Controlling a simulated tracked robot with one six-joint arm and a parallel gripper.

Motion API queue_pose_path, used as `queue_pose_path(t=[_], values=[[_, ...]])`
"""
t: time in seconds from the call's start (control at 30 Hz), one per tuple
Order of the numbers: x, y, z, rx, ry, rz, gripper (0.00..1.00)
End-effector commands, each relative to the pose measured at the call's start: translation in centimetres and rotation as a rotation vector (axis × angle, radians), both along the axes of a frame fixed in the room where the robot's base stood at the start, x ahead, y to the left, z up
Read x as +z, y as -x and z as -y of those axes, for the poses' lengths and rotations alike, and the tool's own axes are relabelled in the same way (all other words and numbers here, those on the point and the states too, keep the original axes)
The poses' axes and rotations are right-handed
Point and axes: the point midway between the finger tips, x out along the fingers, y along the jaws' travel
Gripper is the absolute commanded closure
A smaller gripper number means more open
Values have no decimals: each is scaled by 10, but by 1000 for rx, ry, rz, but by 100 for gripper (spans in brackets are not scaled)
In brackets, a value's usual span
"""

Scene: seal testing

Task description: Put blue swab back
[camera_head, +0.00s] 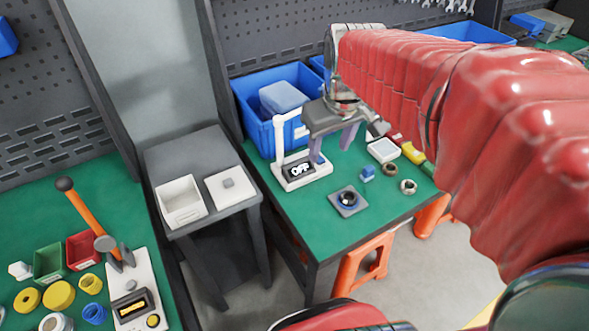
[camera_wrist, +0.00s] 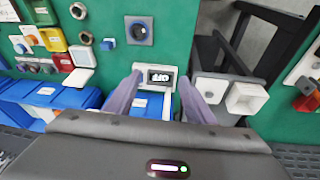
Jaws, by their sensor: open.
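My gripper (camera_head: 333,152) is open, pointing down over the right part of the white device (camera_head: 292,184) with the "OFF" display. In the wrist view, the fingers (camera_wrist: 159,88) stand on either side of that device (camera_wrist: 150,90), with nothing held that I can see. A small blue block (camera_head: 367,173) lies on the green table to the right of the device; it also shows in the wrist view (camera_wrist: 107,44). A blue patch shows at the device beside a finger, partly hidden. I cannot tell which blue thing is the swab.
A blue bin (camera_head: 252,117) stands behind the device. A grey stand (camera_head: 193,149) holds two white boxes.

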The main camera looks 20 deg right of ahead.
Motion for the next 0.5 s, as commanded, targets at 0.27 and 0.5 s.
queue_pose_path(t=[0.27, 0.5], values=[[9, 46, -47, -18, -22, 96, 51], [6, 85, -77, -36, -58, 172, 51]])
